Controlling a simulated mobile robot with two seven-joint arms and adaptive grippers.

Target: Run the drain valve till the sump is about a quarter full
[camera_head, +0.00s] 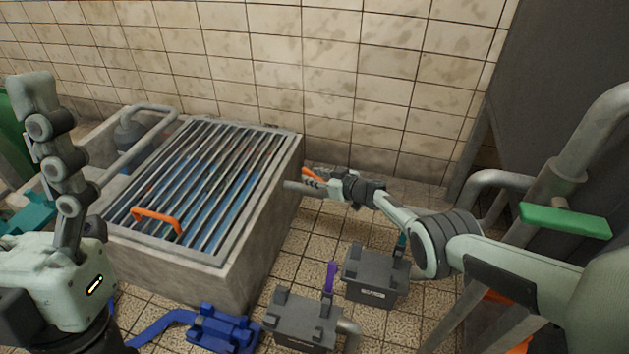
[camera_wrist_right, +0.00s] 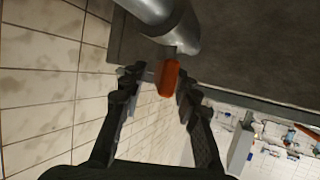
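The sump (camera_head: 205,272) is a concrete box under a metal grate, left of centre in the head view. Bluish and reddish patches show between the bars; the fill level cannot be read. The drain valve's orange lever (camera_head: 309,174) is on a grey pipe (camera_head: 295,186) at the sump's right side. My right gripper (camera_head: 322,184) is at the lever. In the right wrist view the lever (camera_wrist_right: 169,78) lies between the open fingers, closer to the right one, with a gap on the left. My left gripper (camera_head: 38,100) points up at the left; its finger gap is not visible.
An orange handle (camera_head: 157,217) is on the grate's front. Two grey boxes (camera_head: 304,320) (camera_head: 375,275) with purple and teal levers and a blue one (camera_head: 222,328) stand on the floor. A green-handled pipe (camera_head: 565,220) is at right. A tiled wall is behind.

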